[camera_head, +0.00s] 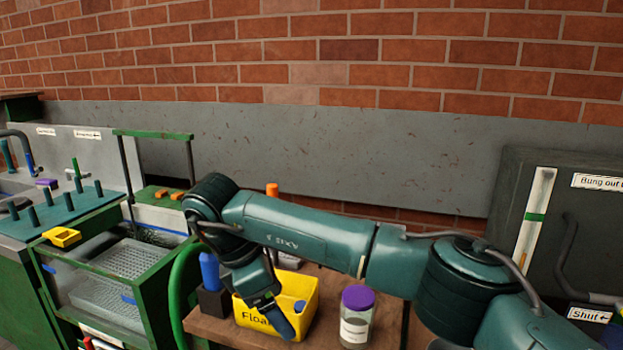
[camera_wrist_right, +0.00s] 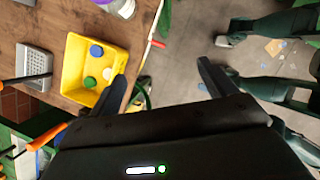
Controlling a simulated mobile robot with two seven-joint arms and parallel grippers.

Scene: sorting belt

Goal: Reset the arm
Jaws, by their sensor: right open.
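My right arm reaches in from the right of the head view and folds down to the right gripper (camera_head: 272,308), which hangs at the front of a yellow tub (camera_head: 304,312) labelled "Float…". In the wrist view the right gripper (camera_wrist_right: 165,86) has its two dark fingers wide apart with nothing between them. The yellow tub (camera_wrist_right: 72,68) lies just left of the fingers there and holds blue, green and white round pieces. The left gripper cannot be made out in either view.
The tub stands on a brown table (camera_head: 210,328) beside a jar with a purple lid (camera_head: 356,318). A green-framed tank (camera_head: 160,272) stands left, with a small yellow tray (camera_head: 62,237) near it. A grey cabinet (camera_head: 560,215) stands right. Floor (camera_wrist_right: 185,30) shows beyond the table edge.

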